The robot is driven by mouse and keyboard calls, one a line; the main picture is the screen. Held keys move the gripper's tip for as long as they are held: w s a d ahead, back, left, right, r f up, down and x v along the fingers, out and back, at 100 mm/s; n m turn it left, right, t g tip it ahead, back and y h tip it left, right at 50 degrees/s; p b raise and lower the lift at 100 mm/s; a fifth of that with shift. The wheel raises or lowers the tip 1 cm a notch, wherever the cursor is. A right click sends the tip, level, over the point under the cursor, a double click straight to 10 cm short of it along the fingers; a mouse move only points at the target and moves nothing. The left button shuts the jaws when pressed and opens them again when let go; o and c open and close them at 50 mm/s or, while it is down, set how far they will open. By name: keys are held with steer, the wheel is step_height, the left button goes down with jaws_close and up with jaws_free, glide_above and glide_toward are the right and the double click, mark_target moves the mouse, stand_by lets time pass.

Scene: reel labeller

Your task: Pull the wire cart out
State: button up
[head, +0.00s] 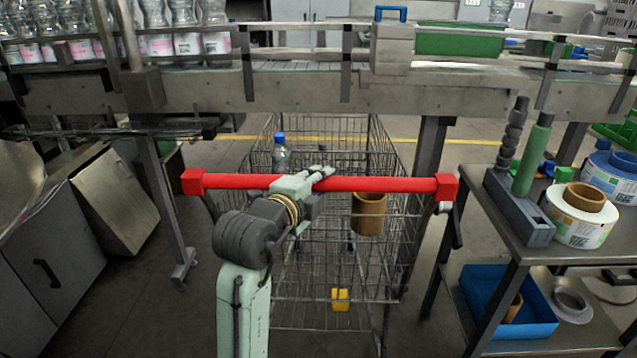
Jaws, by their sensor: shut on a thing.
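The wire cart (335,290) stands in the middle of the head view, partly under the conveyor. Its red handle bar (390,184) runs across its near side, with a square red cap at each end. My gripper (322,178) is at the bar, left of its middle, and is shut on it. My arm comes up from below and hides part of the cart's left side. A clear bottle with a blue cap (281,155), a brown cardboard core (369,213) and a small yellow block (340,299) show in or behind the wire mesh.
The conveyor (300,92) crosses above the cart's far part. Its legs stand left (172,215) and right (428,170) of the cart. A metal table (520,225) with label reels stands close on the right, a grey cabinet (45,255) on the left.

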jaws_close()
steer(key=shift+s+f, duration=0.1)
steer(key=shift+s, duration=0.05)
stand_by(0.4)
